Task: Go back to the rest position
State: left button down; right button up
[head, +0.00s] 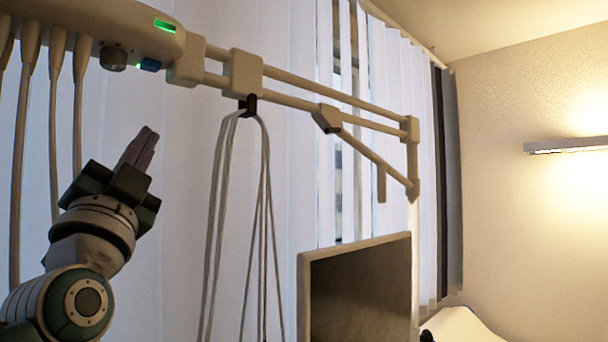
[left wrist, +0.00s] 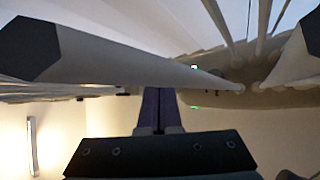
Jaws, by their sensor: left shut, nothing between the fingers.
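My left gripper (head: 149,136) is raised at the left of the head view, below the beige overhead rail unit. Its fingers are together, point up and hold nothing. In the left wrist view the shut fingers (left wrist: 158,92) show at the middle, above the dark gripper body. My right gripper is in neither view.
A beige rail unit (head: 130,30) with hanging cables (head: 22,150) is above and beside my left gripper. Looped cords (head: 215,200) hang from its arm. A dark screen (head: 360,290) stands lower right, before vertical blinds (head: 290,150). A lit wall lamp (head: 565,145) is at right.

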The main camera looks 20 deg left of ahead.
pick_arm(q)
jog(key=s+d+f+m+g+h+p, duration=0.1)
jog(key=s+d+f+g+h+p, duration=0.1)
jog(key=d+f+g+h, duration=0.6)
jog(key=s+d+f+m+g+h+p, duration=0.2)
jog(key=d+f+h, duration=0.15)
jog(key=f, duration=0.85)
jog(key=s+d+f+n+g+p, duration=0.1)
jog(key=s+f+g, duration=0.4)
jog(key=s, duration=0.5)
jog(key=s+f+n+g+p, duration=0.1)
jog(key=s+f+n+g, duration=0.2)
jog(key=s, duration=0.8)
notch_tip(320, 180, down, 2)
jog(key=shift+s+d+f+n+g, duration=0.2)
jog(key=shift+d+n+g, duration=0.2)
jog(key=shift+g, duration=0.6)
